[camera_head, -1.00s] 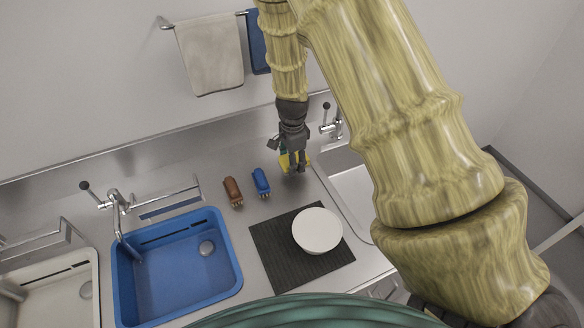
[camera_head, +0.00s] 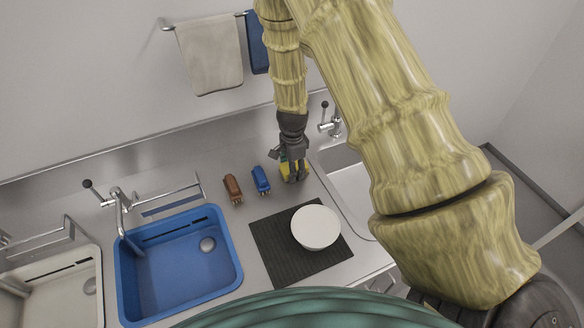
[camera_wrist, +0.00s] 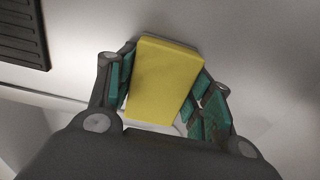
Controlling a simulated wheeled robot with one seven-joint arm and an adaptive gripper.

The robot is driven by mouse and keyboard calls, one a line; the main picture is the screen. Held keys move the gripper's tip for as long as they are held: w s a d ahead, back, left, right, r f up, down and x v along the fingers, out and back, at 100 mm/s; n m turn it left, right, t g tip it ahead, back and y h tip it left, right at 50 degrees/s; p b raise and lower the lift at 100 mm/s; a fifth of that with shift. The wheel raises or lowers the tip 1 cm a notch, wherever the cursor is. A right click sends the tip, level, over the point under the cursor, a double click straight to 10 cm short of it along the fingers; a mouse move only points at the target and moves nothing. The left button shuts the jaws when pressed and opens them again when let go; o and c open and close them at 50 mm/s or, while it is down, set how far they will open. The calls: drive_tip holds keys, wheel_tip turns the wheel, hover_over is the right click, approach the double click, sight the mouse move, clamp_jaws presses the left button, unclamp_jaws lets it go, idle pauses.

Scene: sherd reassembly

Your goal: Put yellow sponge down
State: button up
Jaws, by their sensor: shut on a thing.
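The yellow sponge (camera_wrist: 163,80) is a flat rectangular block between the teal finger pads of my gripper (camera_wrist: 163,95) in the wrist view. My gripper is shut on it. In the head view, my gripper (camera_head: 293,165) is over the steel counter, right of the blue brush, and the sponge (camera_head: 288,172) shows partly between and beside the fingers. The fingers hide much of the sponge there. I cannot tell whether the sponge touches the counter.
A blue brush (camera_head: 261,180) and a brown brush (camera_head: 233,188) lie left of my gripper. A black ribbed mat (camera_head: 278,262) bears a white round dish (camera_head: 316,227). A steel sink (camera_head: 345,185) is at right, a blue basin (camera_head: 180,285) at left.

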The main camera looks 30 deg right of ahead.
drive_tip(key=shift+s+f, duration=0.2)
drive_tip(key=shift+f, duration=0.05)
drive_tip(key=shift+s+a+f, duration=0.1)
drive_tip(key=shift+s+f, duration=0.1)
drive_tip(key=shift+f, duration=0.05)
drive_tip(key=shift+c, duration=0.4)
drive_tip(key=o, duration=1)
drive_tip(key=shift+f, duration=0.1)
drive_tip(key=shift+o, duration=1.1)
drive_tip(key=shift+w+f, duration=0.2)
drive_tip(key=shift+w+r, duration=0.1)
drive_tip(key=shift+r, duration=0.15)
drive_tip(key=shift+w+r, duration=0.1)
drive_tip(key=shift+r, duration=0.65)
wheel_tip(320, 180, up, 12)
drive_tip(key=b, duration=0.2)
drive_tip(key=shift+b, duration=0.3)
